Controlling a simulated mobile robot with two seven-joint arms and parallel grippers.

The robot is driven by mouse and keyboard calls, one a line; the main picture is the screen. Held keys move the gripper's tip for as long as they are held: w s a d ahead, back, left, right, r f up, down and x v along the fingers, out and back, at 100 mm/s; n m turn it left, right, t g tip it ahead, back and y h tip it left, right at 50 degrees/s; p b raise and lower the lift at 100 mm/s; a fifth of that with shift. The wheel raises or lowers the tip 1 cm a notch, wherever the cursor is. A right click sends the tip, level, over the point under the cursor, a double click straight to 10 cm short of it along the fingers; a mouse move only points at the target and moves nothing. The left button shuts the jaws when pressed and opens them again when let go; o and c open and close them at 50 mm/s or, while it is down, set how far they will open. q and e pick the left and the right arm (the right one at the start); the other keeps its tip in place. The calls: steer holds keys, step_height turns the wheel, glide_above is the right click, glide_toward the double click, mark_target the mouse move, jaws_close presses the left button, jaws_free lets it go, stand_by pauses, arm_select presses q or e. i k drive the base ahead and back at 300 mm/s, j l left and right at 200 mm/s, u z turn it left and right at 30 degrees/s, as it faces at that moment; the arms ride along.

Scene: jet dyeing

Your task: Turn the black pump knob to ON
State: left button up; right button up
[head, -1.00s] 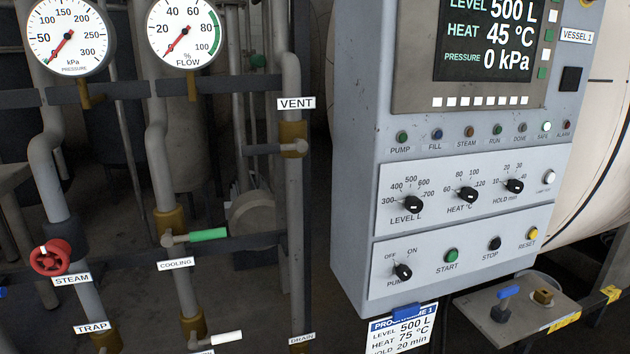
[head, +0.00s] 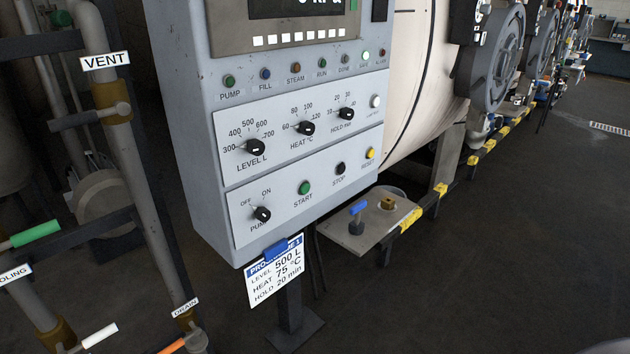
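The black pump knob (head: 262,214) sits at the lower left of the grey control panel (head: 300,186), under the printed words OFF and ON. Its pointer seems to lean up and left towards OFF, though it is small in the view. The PUMP label below it is partly covered by the knob. The pump lamp (head: 229,80) in the top row is dark green and looks unlit. Neither of my grippers shows in the head view.
The START button (head: 304,188), STOP button (head: 340,168) and yellow RESET button (head: 370,153) share the knob's row. A programme card (head: 275,270) hangs below. Open floor lies front right.

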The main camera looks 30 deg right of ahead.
mark_target(262, 214)
steer(key=i+l, duration=0.1)
steer(key=l, duration=0.5)
steer(key=i+l, duration=0.1)
steer(key=l, duration=0.5)
steer(key=i+l+u, duration=0.1)
steer(key=l, duration=0.5)
